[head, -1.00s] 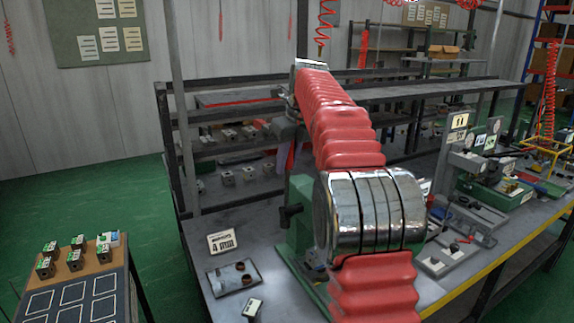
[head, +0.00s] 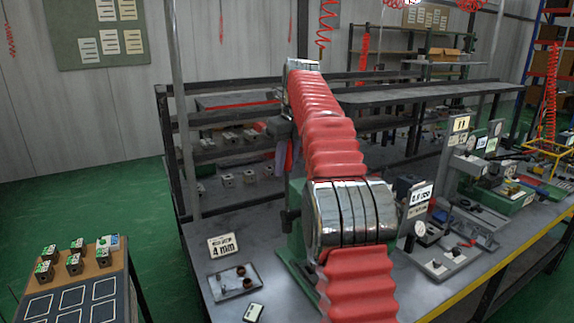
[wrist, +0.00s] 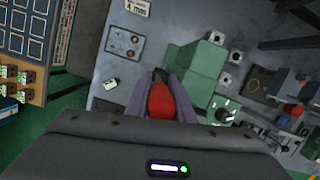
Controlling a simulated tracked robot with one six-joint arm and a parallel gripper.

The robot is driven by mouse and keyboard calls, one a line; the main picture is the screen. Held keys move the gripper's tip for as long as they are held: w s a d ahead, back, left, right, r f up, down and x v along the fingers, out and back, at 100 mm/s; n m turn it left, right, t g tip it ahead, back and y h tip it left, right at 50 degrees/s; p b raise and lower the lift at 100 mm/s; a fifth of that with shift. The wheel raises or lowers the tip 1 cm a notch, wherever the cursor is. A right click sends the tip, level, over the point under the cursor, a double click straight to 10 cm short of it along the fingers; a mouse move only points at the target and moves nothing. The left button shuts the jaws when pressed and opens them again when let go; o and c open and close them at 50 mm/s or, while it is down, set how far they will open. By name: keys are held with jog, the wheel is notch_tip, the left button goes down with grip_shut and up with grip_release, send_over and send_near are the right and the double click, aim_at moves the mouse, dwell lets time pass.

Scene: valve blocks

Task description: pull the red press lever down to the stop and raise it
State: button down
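In the wrist view the red lever grip (wrist: 161,101) lies between the two grey-purple fingers of my gripper (wrist: 160,88). The fingers stand close against both sides of it, with no clear gap. The green press body (wrist: 203,72) is just beyond and right of the fingers. In the head view my arm hides most of the green press (head: 296,250), which stands on the bench. My gripper (head: 282,158) shows there only in part, at the far end of the arm, with a bit of red beside it. The press's stop is not visible.
A grey metal bench (head: 205,262) holds a 4 mm sign (head: 223,246), a small tray (head: 235,282) and, to the right, a dial gauge stand (head: 425,235). A side table with small blocks (head: 75,262) stands at left. Dark shelving (head: 240,150) is behind the press.

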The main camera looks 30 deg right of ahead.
jog(key=c, duration=1.7)
grip_release()
jog(key=shift+w+a+f, duration=0.1)
jog(key=shift+w+f, duration=0.1)
jog(key=shift+w, duration=0.15)
jog(key=shift+o, duration=0.8)
jog(key=shift+s+r, duration=0.15)
